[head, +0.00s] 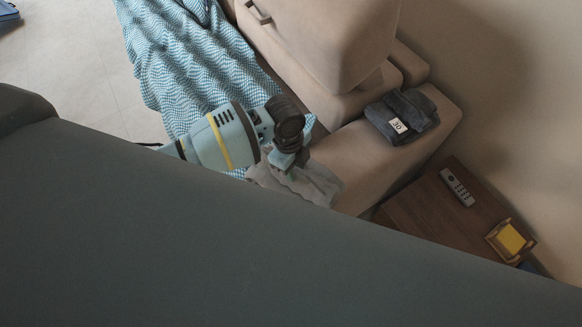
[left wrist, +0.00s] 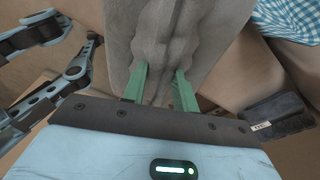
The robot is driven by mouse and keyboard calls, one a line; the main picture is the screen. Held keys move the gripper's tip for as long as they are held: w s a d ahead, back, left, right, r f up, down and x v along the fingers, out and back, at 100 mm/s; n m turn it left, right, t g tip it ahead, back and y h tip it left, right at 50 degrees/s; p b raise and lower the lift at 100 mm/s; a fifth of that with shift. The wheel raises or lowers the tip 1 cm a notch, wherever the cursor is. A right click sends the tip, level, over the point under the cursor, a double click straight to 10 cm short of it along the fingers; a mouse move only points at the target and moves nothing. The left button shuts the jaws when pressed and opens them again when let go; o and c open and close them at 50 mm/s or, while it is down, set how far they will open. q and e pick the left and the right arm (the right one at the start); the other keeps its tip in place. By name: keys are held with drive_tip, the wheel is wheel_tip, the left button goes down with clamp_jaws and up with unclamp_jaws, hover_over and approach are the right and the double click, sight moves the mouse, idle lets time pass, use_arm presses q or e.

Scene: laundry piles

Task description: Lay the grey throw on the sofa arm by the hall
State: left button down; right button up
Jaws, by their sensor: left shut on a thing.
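The grey throw (head: 318,183) hangs bunched below my left gripper (head: 285,160) in the head view, with its lower part hidden behind a large dark shape of my own body. In the left wrist view, the green fingers of my left gripper (left wrist: 160,77) are shut on the throw (left wrist: 165,30), which fills the space beyond them. The beige sofa arm (head: 350,155) is just right of the throw in the head view. I cannot tell if the throw touches it. My right gripper shows in neither view.
A dark folded cloth (head: 408,112) with a white "30" label lies on the sofa arm. A blue-and-white patterned blanket (head: 190,60) drapes over the sofa's left. A wooden side table (head: 420,205) holds a remote (head: 457,187) and a yellow pad in a holder (head: 511,240).

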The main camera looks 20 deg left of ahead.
use_arm(q)
drive_tip(key=shift+w+a, duration=0.25)
drive_tip(key=shift+w+a+f, duration=0.15)
drive_tip(key=shift+a+f, duration=0.1)
drive_tip(key=shift+f, duration=0.4)
drive_tip(key=shift+w+a+f, duration=0.15)
drive_tip(key=shift+a+f, duration=0.05)
drive_tip(key=shift+f, duration=0.95)
drive_tip(key=shift+f, duration=0.1)
drive_tip(key=c, duration=1.1)
unclamp_jaws()
drive_tip(key=r, duration=0.4)
drive_tip(key=a+r, duration=0.1)
drive_tip(key=r, duration=0.3)
drive_tip(key=r+p, duration=0.1)
drive_tip(key=r, duration=0.3)
drive_tip(key=shift+w+a, duration=0.25)
drive_tip(key=shift+a, duration=0.1)
